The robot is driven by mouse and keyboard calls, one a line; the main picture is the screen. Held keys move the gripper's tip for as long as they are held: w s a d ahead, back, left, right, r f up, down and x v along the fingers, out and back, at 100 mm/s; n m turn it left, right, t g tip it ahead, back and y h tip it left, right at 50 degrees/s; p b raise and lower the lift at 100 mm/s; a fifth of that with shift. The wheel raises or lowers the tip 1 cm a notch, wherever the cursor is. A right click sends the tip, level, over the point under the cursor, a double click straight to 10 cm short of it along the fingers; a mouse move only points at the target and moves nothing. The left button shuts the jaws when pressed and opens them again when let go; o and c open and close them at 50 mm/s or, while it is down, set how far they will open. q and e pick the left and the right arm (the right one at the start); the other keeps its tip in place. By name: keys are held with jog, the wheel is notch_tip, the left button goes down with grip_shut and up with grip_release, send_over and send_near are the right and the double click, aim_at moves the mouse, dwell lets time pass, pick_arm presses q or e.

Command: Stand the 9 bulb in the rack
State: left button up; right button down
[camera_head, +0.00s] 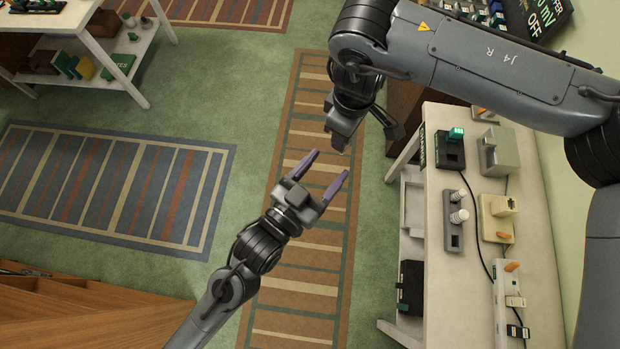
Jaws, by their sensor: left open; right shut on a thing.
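A dark grey rack (453,240) stands on the white bench at the right. Two white bulbs (459,206) stand in its upper part, and its lower end looks bare. Any number on the bulbs is too small to read. My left gripper (320,177) is open and empty, with its purple fingers spread over the striped rug. My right gripper (341,141) is just above it in the picture, well left of the rack. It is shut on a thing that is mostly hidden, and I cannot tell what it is.
The white bench (475,290) also carries a black charger with a green block (452,146), a grey box (500,152), a cream device (497,222) and cables. A white shelf unit (85,45) stands at the upper left. Open floor with rugs lies between.

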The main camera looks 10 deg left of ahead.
pick_arm(q)
jog(key=x, duration=0.6)
jog(key=shift+s+d, duration=0.15)
jog(key=c, duration=1.1)
jog(key=o, duration=1)
jog(key=shift+o, duration=0.5)
